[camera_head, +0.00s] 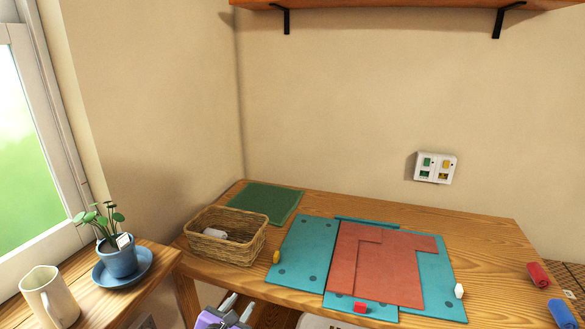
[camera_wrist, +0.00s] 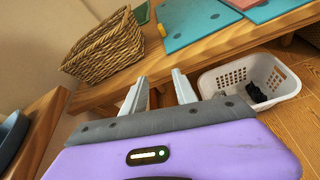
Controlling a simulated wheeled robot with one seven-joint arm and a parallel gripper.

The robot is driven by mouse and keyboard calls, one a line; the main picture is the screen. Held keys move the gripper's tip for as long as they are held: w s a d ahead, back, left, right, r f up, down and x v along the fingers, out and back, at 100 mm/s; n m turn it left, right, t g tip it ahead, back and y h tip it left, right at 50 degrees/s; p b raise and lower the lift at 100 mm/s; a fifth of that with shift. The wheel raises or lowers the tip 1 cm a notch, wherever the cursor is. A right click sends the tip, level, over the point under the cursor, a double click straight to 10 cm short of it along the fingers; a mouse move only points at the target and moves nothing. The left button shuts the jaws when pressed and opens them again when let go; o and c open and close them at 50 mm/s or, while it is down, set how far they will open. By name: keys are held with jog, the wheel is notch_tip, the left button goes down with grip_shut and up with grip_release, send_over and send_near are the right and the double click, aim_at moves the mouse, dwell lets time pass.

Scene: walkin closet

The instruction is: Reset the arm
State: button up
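My gripper (camera_head: 232,308) shows at the bottom edge of the head view, in front of the wooden table. In the wrist view my gripper (camera_wrist: 158,90) has its two grey fingers spread apart with nothing between them. It is open and empty, below the table's front edge. My purple wrist housing fills the bottom of the wrist view. Most of my arm is hidden below the head view.
The wooden table (camera_head: 500,232) carries a wicker basket (camera_head: 230,250), a green mat (camera_head: 266,200), a teal board (camera_head: 300,250) and a red folded cloth (camera_head: 385,265). A plant pot (camera_head: 118,260) and a pitcher (camera_head: 48,297) stand left. A white laundry basket (camera_wrist: 265,85) is below the table.

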jog(key=s+a+r+m+y, duration=0.2)
jog(key=s+a+m+y, duration=0.3)
jog(key=a, duration=0.3)
jog(key=s+f+m+y, duration=0.2)
jog(key=s+m+y, duration=0.2)
jog(key=s+d+r+m+h, duration=0.2)
jog(key=s+d+m, duration=0.5)
jog(key=s+d, duration=0.6)
jog(key=s+d+r+m+t+h, duration=0.1)
jog(key=s+d+r+m, duration=0.3)
jog(key=s+d, duration=1)
jog(key=s+d+r+m+h, duration=0.2)
jog(key=s+d+m+h, duration=0.1)
jog(key=s+d+m, duration=0.7)
jog(key=s+d, duration=0.4)
jog(key=shift+r, duration=0.4)
